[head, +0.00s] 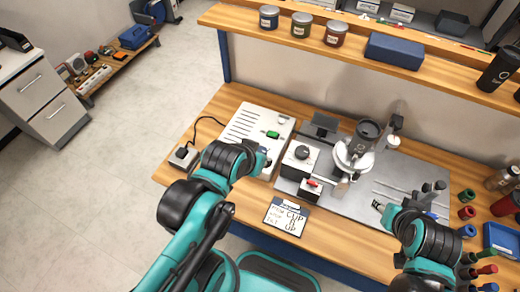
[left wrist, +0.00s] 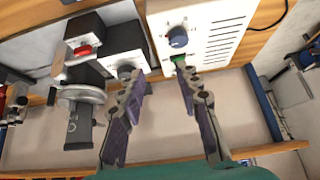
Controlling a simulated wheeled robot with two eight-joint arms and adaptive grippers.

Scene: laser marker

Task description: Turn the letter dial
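A white slotted panel (head: 262,118) lies on the bench; in the left wrist view (left wrist: 222,30) it carries a blue-grey round dial (left wrist: 178,37) and a green part (left wrist: 178,59). In the head view the green part (head: 272,134) shows, while the dial seems hidden by my left arm. A white box with a black knob (head: 301,152) stands right of the panel. No letters are readable on either control. My left gripper (left wrist: 160,78) is open and empty, its fingertips below the dial in the picture. My right gripper (head: 380,206) looks open and empty over the metal plate.
A small red-topped box (head: 311,188), a clamped dark cup (head: 368,130) and a metal plate (head: 350,198) are to the right. A "CUP" card (head: 286,216) lies in front. A cabled switch box (head: 183,155) is at left. A shelf (head: 370,62) runs above.

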